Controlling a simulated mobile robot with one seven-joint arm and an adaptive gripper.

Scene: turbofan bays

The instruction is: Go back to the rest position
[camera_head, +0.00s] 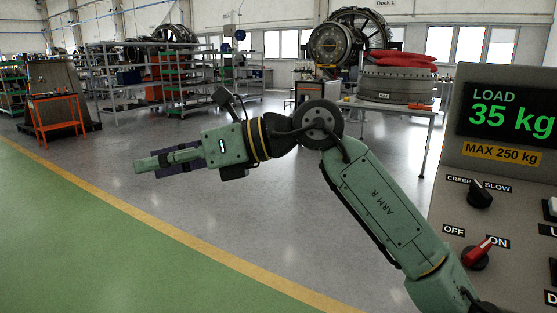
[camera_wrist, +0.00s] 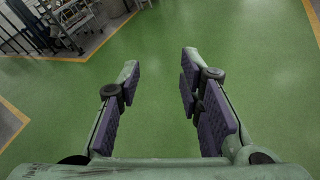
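My gripper (camera_head: 150,162) is at the end of my green arm, stretched out to the left in the head view. In the wrist view my gripper (camera_wrist: 157,75) has its two fingers with purple pads spread well apart. Nothing is between the fingers; only green floor shows there. The gripper hangs in free air above the floor and touches nothing that I can see.
A control panel (camera_head: 509,165) with a load display reading 35 kg, a red switch and a black knob stands close at the right. A table with an engine part (camera_head: 395,88) and red covers (camera_head: 401,59) stands behind my arm. Shelves (camera_head: 135,75) and an orange stand (camera_head: 56,112) are farther left. The floor around my gripper is clear.

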